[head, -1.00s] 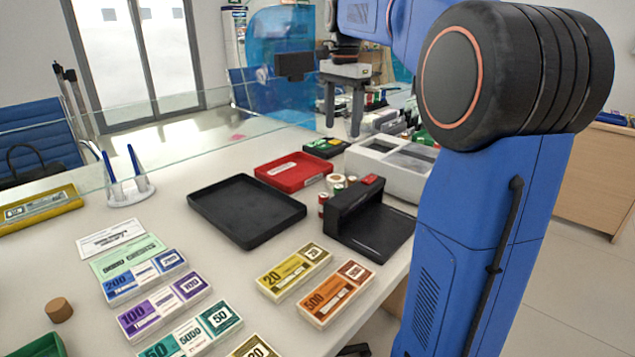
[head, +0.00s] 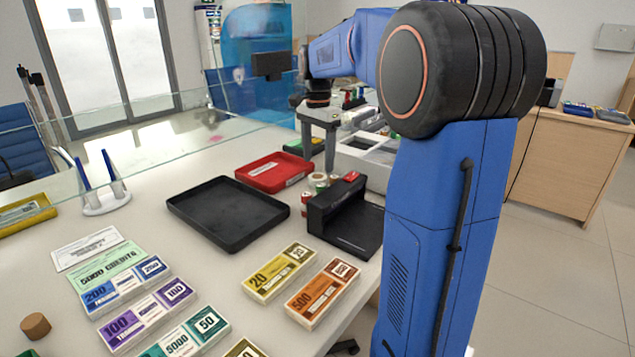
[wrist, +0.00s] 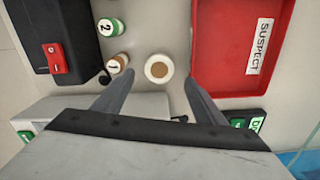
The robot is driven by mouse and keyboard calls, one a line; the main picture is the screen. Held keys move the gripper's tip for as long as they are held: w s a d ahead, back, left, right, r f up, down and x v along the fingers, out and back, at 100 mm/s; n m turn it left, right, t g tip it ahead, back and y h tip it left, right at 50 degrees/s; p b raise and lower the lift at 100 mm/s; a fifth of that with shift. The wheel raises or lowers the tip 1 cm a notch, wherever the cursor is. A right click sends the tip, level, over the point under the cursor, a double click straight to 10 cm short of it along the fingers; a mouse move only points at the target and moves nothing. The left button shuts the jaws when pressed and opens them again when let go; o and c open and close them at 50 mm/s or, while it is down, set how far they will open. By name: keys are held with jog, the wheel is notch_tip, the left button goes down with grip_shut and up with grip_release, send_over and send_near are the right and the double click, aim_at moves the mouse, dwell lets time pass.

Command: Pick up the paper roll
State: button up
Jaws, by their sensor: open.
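The paper roll (wrist: 158,68) is a pale roll standing upright, seen end-on in the wrist view with a brown core. In the head view the roll (head: 318,179) stands between the red tray and the black device. My gripper (wrist: 158,77) is open and empty. In the wrist view its two fingers point toward the roll, one on each side, with gaps between. In the head view my gripper (head: 318,163) is above the roll, fingers pointing down. I cannot tell the exact height left between fingertips and roll.
Coin rolls marked 1 (wrist: 117,63) and 2 (wrist: 109,28) stand close left of the roll. The red SUSPECT tray (wrist: 240,50) is close on the right. A black device (head: 345,218), a black tray (head: 228,240) and banknote bundles (head: 280,272) occupy the counter.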

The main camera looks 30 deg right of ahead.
aim_at(318, 176)
jog(key=shift+s+f, duration=0.1)
jog(key=shift+f, duration=2.75)
jog(key=c, duration=1.1)
